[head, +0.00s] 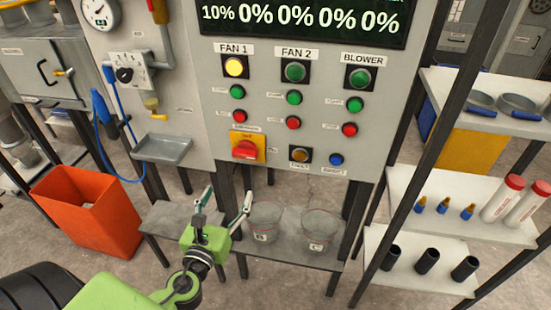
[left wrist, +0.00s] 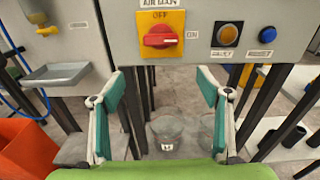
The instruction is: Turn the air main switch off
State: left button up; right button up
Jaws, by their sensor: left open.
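The air main switch (head: 247,149) is a red rotary knob on a yellow plate, low on the grey control panel. In the left wrist view the switch (left wrist: 160,37) sits near the top centre, with OFF marked above it and ON at its right. Its red handle lies roughly horizontal, toward the ON side. My left gripper (head: 227,195) is open and empty, below and in front of the switch and apart from it. In the left wrist view its two teal-padded fingers (left wrist: 160,88) stand wide apart, below the switch. My right gripper is not in view.
An amber button (head: 300,154) and a blue button (head: 336,159) sit right of the switch. A small grey tray (head: 163,149) juts out at the left. Clear buckets (head: 265,222) stand on a low shelf below the panel. An orange bin (head: 90,212) stands at the left.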

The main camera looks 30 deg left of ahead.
pick_arm(q)
jog(key=r, duration=0.2)
jog(key=p, duration=0.2)
send_near(243, 157)
jog(key=shift+m+t, duration=0.3)
jog(key=x, duration=0.3)
jog(key=p+x, duration=0.1)
jog(key=x, duration=0.5)
jog(key=shift+w+f, duration=0.25)
jog(key=shift+w, duration=0.05)
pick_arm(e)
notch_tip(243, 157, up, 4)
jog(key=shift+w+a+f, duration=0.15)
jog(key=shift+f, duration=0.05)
pick_arm(q)
jog(key=c, duration=1.1)
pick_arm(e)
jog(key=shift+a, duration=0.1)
